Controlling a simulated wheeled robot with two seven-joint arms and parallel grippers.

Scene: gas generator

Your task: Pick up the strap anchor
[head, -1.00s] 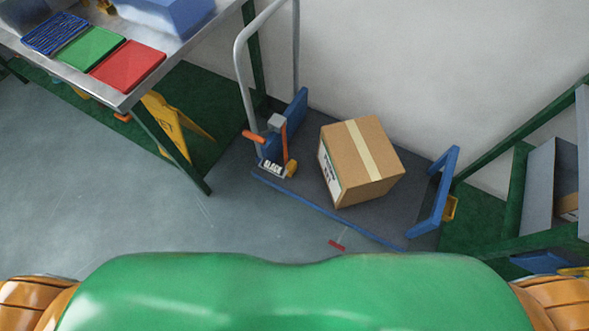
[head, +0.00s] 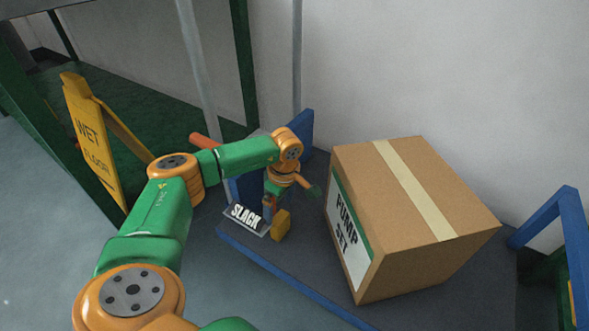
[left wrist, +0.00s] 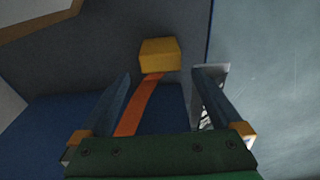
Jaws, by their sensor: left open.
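The strap anchor appears to be a small yellow block (head: 281,224) on the dark cart deck, beside the SLACK sign. In the left wrist view, the yellow block (left wrist: 160,54) is at the end of an orange strap (left wrist: 138,106) and lies just beyond the fingertips, roughly centred between them. My left gripper (head: 270,202) is above and close to the block. In the left wrist view, my left gripper (left wrist: 161,76) is open, with its two fingers on either side of the strap and nothing gripped. My right gripper is not in view.
A cardboard box (head: 415,215) labelled PUMP SET stands right of the block. The SLACK sign (head: 246,217) is close on the left. A blue end frame (head: 562,225) stands at the cart's right end. A yellow wet-floor sign (head: 92,140) is at the left.

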